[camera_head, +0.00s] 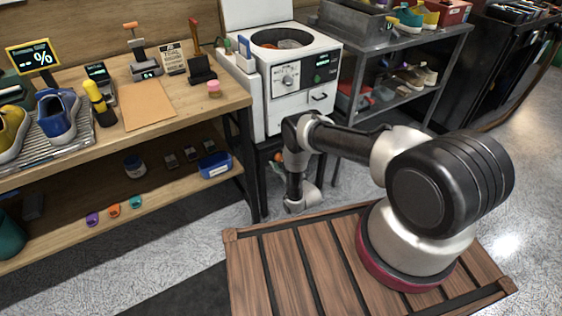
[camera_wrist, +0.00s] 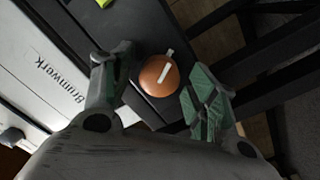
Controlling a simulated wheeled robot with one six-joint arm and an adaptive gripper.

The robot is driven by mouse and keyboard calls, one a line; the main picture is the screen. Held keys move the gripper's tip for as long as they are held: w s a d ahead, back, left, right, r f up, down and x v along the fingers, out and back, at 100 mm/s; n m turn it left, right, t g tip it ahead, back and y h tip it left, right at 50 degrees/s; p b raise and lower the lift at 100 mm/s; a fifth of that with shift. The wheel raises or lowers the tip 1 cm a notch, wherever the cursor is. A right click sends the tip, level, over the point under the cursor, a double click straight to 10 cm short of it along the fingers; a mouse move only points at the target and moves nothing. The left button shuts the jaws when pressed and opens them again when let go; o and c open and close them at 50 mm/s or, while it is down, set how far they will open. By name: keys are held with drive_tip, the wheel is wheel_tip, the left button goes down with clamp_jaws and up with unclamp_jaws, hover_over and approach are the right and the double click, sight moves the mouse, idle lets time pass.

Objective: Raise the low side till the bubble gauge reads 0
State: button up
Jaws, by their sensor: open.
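An orange-brown round knob (camera_wrist: 158,76) with a white pointer bar sits on a dark frame in the wrist view. My gripper (camera_wrist: 160,72) is open, with one finger on each side of the knob; whether either touches it I cannot tell. In the head view, a small orange spot (camera_head: 278,156) shows under the white machine (camera_head: 290,85), beside my arm; my fingers there are hard to make out. The machine has an open round top, a dial and a small green display (camera_head: 322,61), too small to read. I cannot make out a bubble gauge.
A wooden workbench (camera_head: 175,105) with sneakers and tools stands at the left. A grey metal shelf (camera_head: 400,45) with shoes stands at the right. Dark frame bars (camera_wrist: 265,65) run close to the right finger. The floor at front left is clear.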

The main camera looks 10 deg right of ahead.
drive_tip(key=c, duration=1)
drive_tip(key=shift+c, duration=0.2)
drive_tip(key=m, duration=0.4)
drive_tip(key=shift+m, duration=0.4)
drive_tip(key=m, duration=0.9)
drive_tip(key=shift+m+g, duration=0.3)
drive_tip(key=shift+g, duration=0.1)
drive_tip(key=m, duration=0.4)
drive_tip(key=shift+m+y, duration=0.3)
drive_tip(key=shift+y, duration=0.1)
